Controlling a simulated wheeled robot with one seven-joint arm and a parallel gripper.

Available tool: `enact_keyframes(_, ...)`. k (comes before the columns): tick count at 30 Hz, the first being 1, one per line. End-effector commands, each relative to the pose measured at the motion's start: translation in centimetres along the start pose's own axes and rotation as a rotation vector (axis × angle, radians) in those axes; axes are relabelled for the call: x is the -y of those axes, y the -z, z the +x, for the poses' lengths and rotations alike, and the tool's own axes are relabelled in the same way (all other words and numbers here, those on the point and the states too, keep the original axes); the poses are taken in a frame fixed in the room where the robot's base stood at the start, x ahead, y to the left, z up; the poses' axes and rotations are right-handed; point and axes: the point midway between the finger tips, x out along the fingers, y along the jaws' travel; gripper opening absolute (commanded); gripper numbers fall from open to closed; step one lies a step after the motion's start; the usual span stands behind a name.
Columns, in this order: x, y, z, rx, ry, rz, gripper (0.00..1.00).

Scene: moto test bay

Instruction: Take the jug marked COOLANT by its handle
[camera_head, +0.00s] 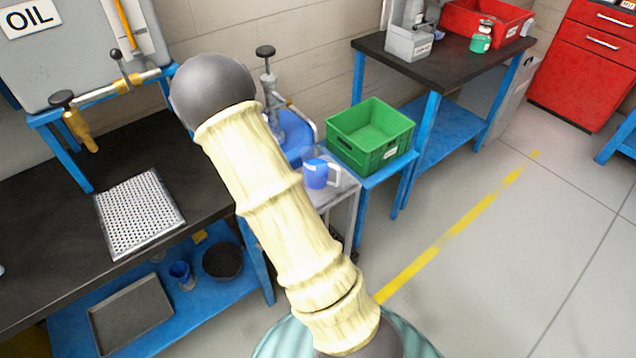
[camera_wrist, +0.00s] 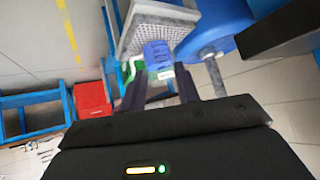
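A blue jug (camera_head: 315,173) with a pale handle on its right side stands on a small grey stand beside the green crate. Its small white label is too small to read. In the wrist view a blue jug (camera_wrist: 157,52) shows beyond the fingers, in line with the gap between them. My gripper (camera_wrist: 160,78) is open, with nothing between its two dark fingers. How far the fingertips are from the jug is hard to tell. In the head view my arm hides the gripper.
The green crate (camera_head: 369,138) stands just right of the jug on a blue-framed table. A blue drum (camera_head: 293,133) with a pump is behind. Floor at right is clear.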

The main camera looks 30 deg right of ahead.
Motion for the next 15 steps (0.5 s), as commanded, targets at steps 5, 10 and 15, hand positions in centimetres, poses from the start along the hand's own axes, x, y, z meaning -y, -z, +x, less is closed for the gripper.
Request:
enact_keyframes(5, -4.2, -2.4, 6.1, -0.267, -0.106, 0.032, 0.32)
enact_keyframes(10, -7.3, -3.2, 8.6, -0.541, -0.15, -0.001, 0.32)
enact_keyframes(15, -8.4, -3.2, 8.8, -0.721, -0.147, -0.052, 0.32)
